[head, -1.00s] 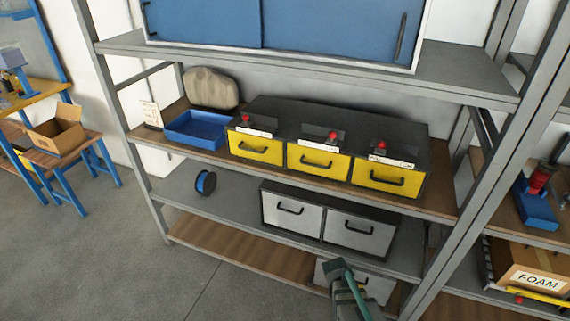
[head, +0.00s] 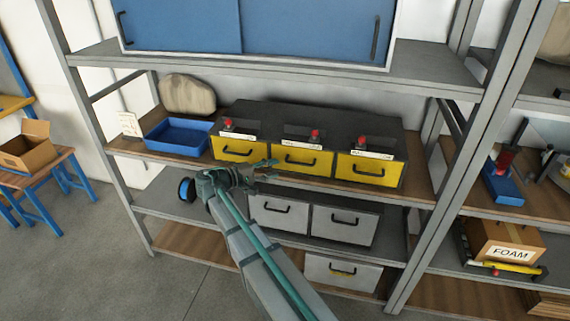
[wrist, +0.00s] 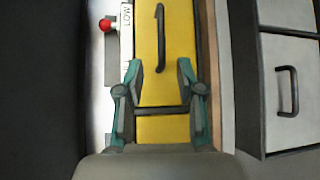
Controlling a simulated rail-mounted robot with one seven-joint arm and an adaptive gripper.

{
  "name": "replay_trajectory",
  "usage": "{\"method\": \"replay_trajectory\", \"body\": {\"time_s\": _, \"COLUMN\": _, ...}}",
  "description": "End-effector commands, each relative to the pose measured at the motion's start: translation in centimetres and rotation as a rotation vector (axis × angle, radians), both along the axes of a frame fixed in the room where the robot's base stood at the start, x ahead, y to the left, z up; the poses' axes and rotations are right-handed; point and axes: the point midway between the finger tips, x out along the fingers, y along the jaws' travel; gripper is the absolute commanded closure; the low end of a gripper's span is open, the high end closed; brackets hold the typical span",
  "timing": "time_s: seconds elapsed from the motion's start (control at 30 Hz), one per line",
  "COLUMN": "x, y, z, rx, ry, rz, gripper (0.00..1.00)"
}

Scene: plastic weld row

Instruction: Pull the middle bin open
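The middle bin (head: 301,170) is yellow with a black bar handle (head: 300,161), in the dark cabinet between two other yellow bins. Its front looks flush with theirs. My gripper (head: 268,170) is in front of the row, near the border between the left and middle bins. In the wrist view, my gripper (wrist: 160,68) is open and empty. A handle, apparently the middle bin's (wrist: 161,38), appears mostly beyond the fingertips, its near end between them. I cannot tell the depth gap. Part of the left bin (head: 236,149) shows beside it.
The right yellow bin (head: 368,170) has its own handle. Red knobs (head: 315,135) and labels sit above the bins. Grey-white drawers (head: 342,226) are on the shelf below. A blue tray (head: 178,148) stands left of the cabinet. Shelf posts (head: 440,185) bound the right side.

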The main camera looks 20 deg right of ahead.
Motion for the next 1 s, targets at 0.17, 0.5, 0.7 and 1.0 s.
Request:
{"method": "replay_trajectory", "body": {"time_s": 0.17, "x": 0.2, "y": -2.2, "z": -0.2, "rx": 0.002, "ry": 0.004, "rz": -0.002, "gripper": 0.63}}
{"method": "replay_trajectory", "body": {"time_s": 0.5, "x": 1.0, "y": -7.8, "z": -1.0, "rx": 0.003, "ry": 0.004, "rz": -0.002, "gripper": 0.63}}
{"method": "replay_trajectory", "body": {"time_s": 0.7, "x": 1.2, "y": -9.6, "z": -1.4, "rx": 0.004, "ry": 0.003, "rz": 0.0, "gripper": 0.63}}
{"method": "replay_trajectory", "body": {"time_s": 1.0, "x": 1.3, "y": -10.1, "z": -1.6, "rx": 0.004, "ry": 0.002, "rz": 0.002, "gripper": 0.63}}
